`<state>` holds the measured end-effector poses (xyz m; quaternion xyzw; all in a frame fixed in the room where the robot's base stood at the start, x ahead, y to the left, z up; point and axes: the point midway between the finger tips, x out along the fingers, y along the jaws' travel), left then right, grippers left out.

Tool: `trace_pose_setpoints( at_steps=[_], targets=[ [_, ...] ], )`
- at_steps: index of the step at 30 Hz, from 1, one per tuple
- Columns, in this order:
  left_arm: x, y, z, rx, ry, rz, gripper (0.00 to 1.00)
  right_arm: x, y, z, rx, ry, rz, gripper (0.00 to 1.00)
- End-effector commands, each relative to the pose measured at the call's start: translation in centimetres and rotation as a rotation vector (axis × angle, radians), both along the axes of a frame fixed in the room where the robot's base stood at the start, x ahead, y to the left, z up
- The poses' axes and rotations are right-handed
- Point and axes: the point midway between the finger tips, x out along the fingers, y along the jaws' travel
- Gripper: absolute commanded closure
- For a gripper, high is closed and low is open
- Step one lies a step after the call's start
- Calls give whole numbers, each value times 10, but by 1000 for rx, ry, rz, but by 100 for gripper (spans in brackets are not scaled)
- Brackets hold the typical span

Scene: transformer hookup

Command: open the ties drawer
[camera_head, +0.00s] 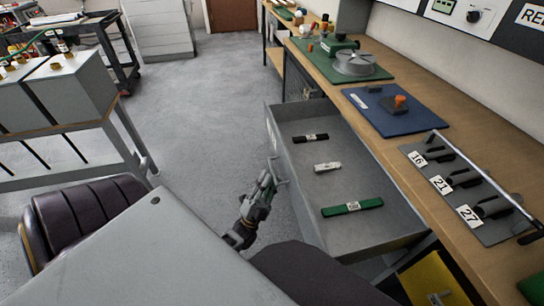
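A grey drawer (372,238) under the workbench stands pulled far out over the floor. A black strip (310,138), a white piece (327,166) and a green strip (352,207) lie apart on its floor, each with a small label or marking. My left gripper (268,178) is at the outside of the drawer's front, close to the handle area. The fingers overlap that area, so I cannot tell whether they are closed on the handle or just beside it. My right gripper is not in view.
The wooden bench (395,135) holds a blue board (392,109), a green board with a round fixture (355,62) and a numbered lever panel (468,188). A dark padded chair (85,213) stands at left. The grey floor (210,110) beyond the drawer is clear.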

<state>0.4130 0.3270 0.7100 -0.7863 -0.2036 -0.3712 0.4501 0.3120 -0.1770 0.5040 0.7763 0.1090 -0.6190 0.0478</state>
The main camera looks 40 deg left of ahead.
Motion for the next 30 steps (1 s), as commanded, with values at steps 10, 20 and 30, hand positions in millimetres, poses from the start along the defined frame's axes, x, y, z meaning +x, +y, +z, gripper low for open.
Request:
trace_pose_setpoints(
  at_steps=[10, 20, 30],
  targets=[
    [-33, 1, -41, -1, 3, 2, 81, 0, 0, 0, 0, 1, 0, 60],
    [-55, 1, -66, 0, 1, 0, 81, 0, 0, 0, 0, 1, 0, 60],
    [-58, 1, -69, -1, 1, -1, 81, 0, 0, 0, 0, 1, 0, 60]
  ],
)
